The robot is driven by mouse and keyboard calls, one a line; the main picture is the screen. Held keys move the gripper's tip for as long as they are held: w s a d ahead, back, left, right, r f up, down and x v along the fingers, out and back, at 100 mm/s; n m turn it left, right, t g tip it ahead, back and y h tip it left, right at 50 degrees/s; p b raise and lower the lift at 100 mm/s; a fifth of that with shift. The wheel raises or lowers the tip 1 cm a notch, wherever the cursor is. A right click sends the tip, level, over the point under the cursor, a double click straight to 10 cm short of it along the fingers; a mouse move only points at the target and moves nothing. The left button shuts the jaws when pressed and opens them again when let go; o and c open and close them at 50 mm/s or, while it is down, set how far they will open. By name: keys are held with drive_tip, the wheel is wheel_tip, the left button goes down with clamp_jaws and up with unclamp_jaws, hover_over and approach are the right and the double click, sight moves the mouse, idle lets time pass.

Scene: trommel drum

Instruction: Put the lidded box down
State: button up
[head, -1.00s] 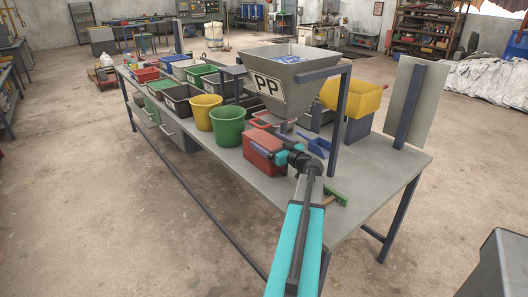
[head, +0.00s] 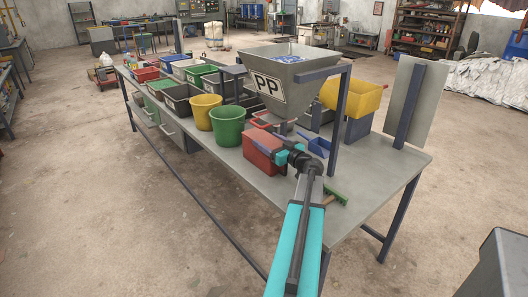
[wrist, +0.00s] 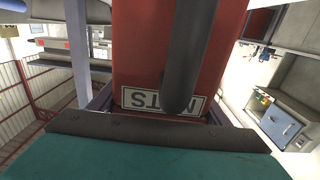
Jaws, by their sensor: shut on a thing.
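The lidded box (head: 262,151) is red and stands at the front edge side of the long grey workbench (head: 375,185), right of the green bucket. My gripper (head: 285,156), with teal jaws, is at its right side, shut on it. A teal jaw covers the bottom of that view. The box's underside is hidden, so I cannot tell whether it touches the bench.
A green bucket (head: 227,126) and yellow bucket (head: 203,110) stand left of the box. A blue scoop (head: 319,147) lies behind my gripper, and a green brush (head: 335,192) to its right. The PP hopper (head: 290,80) rises behind. The bench's right end is mostly clear.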

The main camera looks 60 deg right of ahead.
drive_tip(key=shift+r, duration=0.2)
drive_tip(key=shift+r+b, duration=0.45)
drive_tip(key=shift+r, duration=0.65)
drive_tip(key=s+a+r+b, duration=0.1)
drive_tip(key=s+a+b, duration=0.5)
drive_tip(key=a, duration=0.5)
drive_tip(key=shift+s+r+b, duration=0.35)
drive_tip(key=shift+s+r, duration=0.05)
drive_tip(key=shift+s, duration=0.5)
drive_tip(key=b, duration=0.4)
drive_tip(key=b, duration=0.4)
drive_tip(key=shift+s+a, duration=0.1)
drive_tip(key=shift+s, duration=0.1)
drive_tip(key=b, duration=0.3)
drive_tip(key=a+b, duration=0.1)
drive_tip(key=b, duration=0.2)
drive_tip(key=shift+s+r+b, duration=0.1)
drive_tip(key=shift+s+b, duration=0.2)
drive_tip(key=shift+s+a+r+b, duration=0.25)
drive_tip(key=shift+a+b, duration=0.2)
drive_tip(key=shift+b, duration=1.1)
